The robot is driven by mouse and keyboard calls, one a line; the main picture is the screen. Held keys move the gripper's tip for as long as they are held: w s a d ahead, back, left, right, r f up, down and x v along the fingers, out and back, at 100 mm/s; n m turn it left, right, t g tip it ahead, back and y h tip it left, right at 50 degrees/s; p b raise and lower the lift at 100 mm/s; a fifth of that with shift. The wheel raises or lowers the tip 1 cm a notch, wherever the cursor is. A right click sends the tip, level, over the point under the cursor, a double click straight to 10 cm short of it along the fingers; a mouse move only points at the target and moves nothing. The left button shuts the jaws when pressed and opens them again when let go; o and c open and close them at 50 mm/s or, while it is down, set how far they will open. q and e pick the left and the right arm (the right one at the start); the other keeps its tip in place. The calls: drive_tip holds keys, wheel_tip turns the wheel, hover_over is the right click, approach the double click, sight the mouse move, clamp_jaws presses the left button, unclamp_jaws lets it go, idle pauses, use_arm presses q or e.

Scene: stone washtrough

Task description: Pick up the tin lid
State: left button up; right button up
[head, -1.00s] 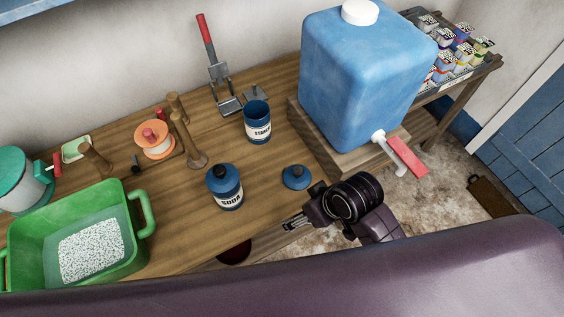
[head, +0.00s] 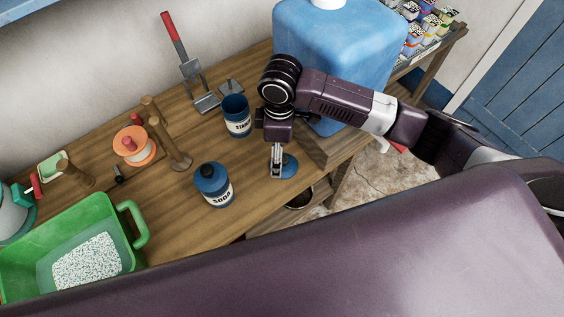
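The blue tin lid (head: 288,167) lies on the wooden table in front of the starch tin and beside the block under the blue water container. My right gripper (head: 277,175) points down over the lid's left part and hides that part and its knob. The two fingers look close together, but I cannot tell whether they grip anything or touch the lid. The blue starch tin (head: 237,124) stands open behind the gripper. The blue soda tin (head: 212,187) stands to the left with its lid on. My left gripper is not in view.
The blue container (head: 350,40) stands on a wooden block (head: 322,148) close to the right arm. A green basin (head: 133,245) of white granules, an orange spool (head: 133,147), wooden pegs and a red-handled tool (head: 174,35) are further left. Bare table lies between soda tin and lid.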

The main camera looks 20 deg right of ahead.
sight(284, 159)
drive_tip(key=shift+w+d+r, duration=0.25)
drive_tip(key=shift+w+d, duration=0.15)
drive_tip(key=shift+d, duration=0.25)
drive_tip(key=f, duration=0.2)
drive_tip(key=f+p, duration=0.1)
drive_tip(key=f, duration=0.1)
drive_tip(key=f+p, duration=0.1)
drive_tip(key=f, duration=0.2)
drive_tip(key=shift+s+d, duration=0.25)
drive_tip(key=shift+d, duration=0.1)
drive_tip(key=shift+f, duration=0.3)
drive_tip(key=shift+c, duration=0.2)
clamp_jaws()
